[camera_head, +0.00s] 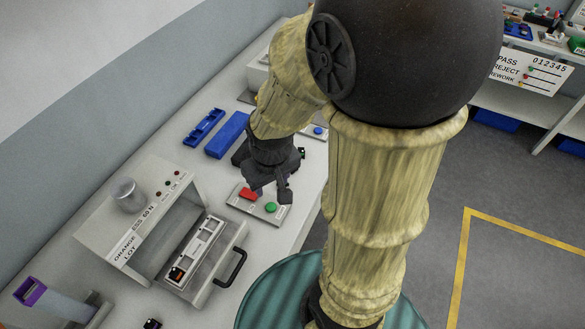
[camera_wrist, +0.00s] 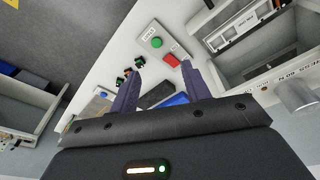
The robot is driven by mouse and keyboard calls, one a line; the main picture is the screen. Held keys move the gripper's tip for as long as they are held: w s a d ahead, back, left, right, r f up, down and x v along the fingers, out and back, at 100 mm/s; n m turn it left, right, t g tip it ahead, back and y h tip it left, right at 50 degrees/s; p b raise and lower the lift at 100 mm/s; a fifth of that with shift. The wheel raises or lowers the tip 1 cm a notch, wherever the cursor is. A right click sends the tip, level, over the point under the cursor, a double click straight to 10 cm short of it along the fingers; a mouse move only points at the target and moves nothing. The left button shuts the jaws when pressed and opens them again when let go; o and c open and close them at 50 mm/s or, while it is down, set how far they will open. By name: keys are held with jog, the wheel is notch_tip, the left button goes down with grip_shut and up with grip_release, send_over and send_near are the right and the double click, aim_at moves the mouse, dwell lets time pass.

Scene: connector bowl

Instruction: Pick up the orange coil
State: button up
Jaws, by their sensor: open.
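I cannot make out an orange coil for certain. A small orange and black item (camera_head: 178,273) lies at the near end of a pale slotted insert in the open drawer (camera_head: 205,290) in the head view; its shape is too small to tell. My gripper (camera_head: 270,192) hangs above the bench by the button box (camera_head: 244,204), pointing down, its fingers apart with nothing seen between them. In the wrist view my gripper (camera_wrist: 161,70) shows two spread dark fingers. Several small dark parts with coloured bits (camera_wrist: 123,80) lie beside the left finger, too small to identify.
The drawer juts from a grey test unit (camera_head: 130,235) with a metal cylinder (camera_head: 128,195) on top. Blue trays (camera_head: 227,135) lie behind my gripper. A purple-topped chute (camera_head: 32,292) stands front left. A teal round surface (camera_head: 265,290) is at the bench's right.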

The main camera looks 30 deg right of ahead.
jog(key=w+f+n+h+b, duration=0.3)
jog(key=f+n, duration=0.2)
jog(key=w+f+n+g+h+b, duration=0.1)
jog(key=w+f+n+h+b, duration=0.2)
jog(key=f+n+b, duration=0.1)
jog(key=w+f+n+h+b, duration=0.2)
jog(key=f+n+h+b, duration=0.1)
jog(key=f+n, duration=0.3)
jog(key=shift+w+d+f+g, duration=0.15)
jog(key=shift+w+f+g, duration=0.05)
jog(key=shift+f, duration=0.4)
jog(key=shift+w+d+f+g, duration=0.15)
jog(key=shift+w+f+g, duration=0.05)
jog(key=shift+f, duration=0.35)
jog(key=w+a+n+t+h+b, duration=0.1)
jog(key=w+f+n+t+h+b, duration=0.1)
jog(key=w+n, duration=0.1)
jog(key=w+a+n+t+h, duration=0.1)
jog(key=w+n, duration=0.1)
jog(key=shift+w+a+f+b, duration=0.2)
jog(key=shift+a+b, duration=0.1)
jog(key=shift+b, duration=0.1)
jog(key=shift+w+a+r+n+t+h, duration=0.1)
jog(key=shift+w+a+n+t+h, duration=0.05)
jog(key=shift+w+n+t+h, duration=0.2)
jog(key=shift+s+r, duration=0.1)
jog(key=p+x, duration=0.1)
jog(key=x, duration=1.1)
